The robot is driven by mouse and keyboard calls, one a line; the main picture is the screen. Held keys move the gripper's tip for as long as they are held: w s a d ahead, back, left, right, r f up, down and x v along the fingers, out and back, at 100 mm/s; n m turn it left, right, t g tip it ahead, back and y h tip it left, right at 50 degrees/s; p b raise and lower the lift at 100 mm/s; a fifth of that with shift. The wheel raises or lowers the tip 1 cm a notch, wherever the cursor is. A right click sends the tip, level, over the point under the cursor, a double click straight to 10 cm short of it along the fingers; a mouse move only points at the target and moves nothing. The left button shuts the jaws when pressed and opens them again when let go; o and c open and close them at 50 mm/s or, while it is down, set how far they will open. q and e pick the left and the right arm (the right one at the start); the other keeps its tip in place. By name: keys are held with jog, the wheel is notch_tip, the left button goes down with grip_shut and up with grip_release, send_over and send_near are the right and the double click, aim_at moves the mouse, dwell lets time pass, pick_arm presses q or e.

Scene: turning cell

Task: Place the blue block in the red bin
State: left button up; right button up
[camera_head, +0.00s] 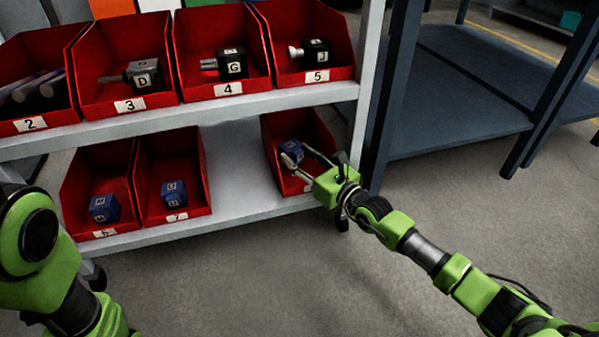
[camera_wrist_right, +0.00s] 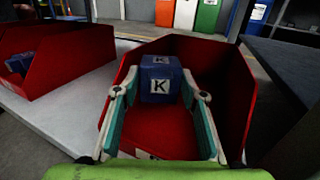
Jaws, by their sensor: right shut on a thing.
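A blue block (camera_head: 291,147) with a white K label is between the fingers of my right gripper (camera_head: 305,158). In the right wrist view the block (camera_wrist_right: 159,84) sits between the fingertips, and the gripper is shut on it. The block is within the outline of a red bin (camera_head: 271,153) at the right end of the lower shelf. The bin's walls (camera_wrist_right: 235,92) stand behind and beside it in the wrist view. I cannot tell whether the block touches the bin floor. My left arm shows at the left edge, but its gripper is out of view.
Red bins 6 (camera_head: 77,196) and 7 (camera_head: 150,190) on the lower shelf each hold a blue block. A bare shelf gap (camera_head: 236,180) lies between bin 7 and the right bin. Numbered bins with parts fill the upper shelf (camera_head: 200,110). A grey-blue rack (camera_head: 450,110) stands right.

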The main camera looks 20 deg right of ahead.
notch_tip(320, 180, down, 4)
jog(key=shift+s+r+b, duration=0.1)
jog(key=shift+r+b, duration=0.1)
jog(key=shift+b, duration=1.05)
jog(key=shift+r, duration=0.1)
jog(key=o, duration=1)
jog(key=shift+f, duration=0.2)
jog(key=shift+c, duration=0.2)
jog(key=shift+r, duration=0.1)
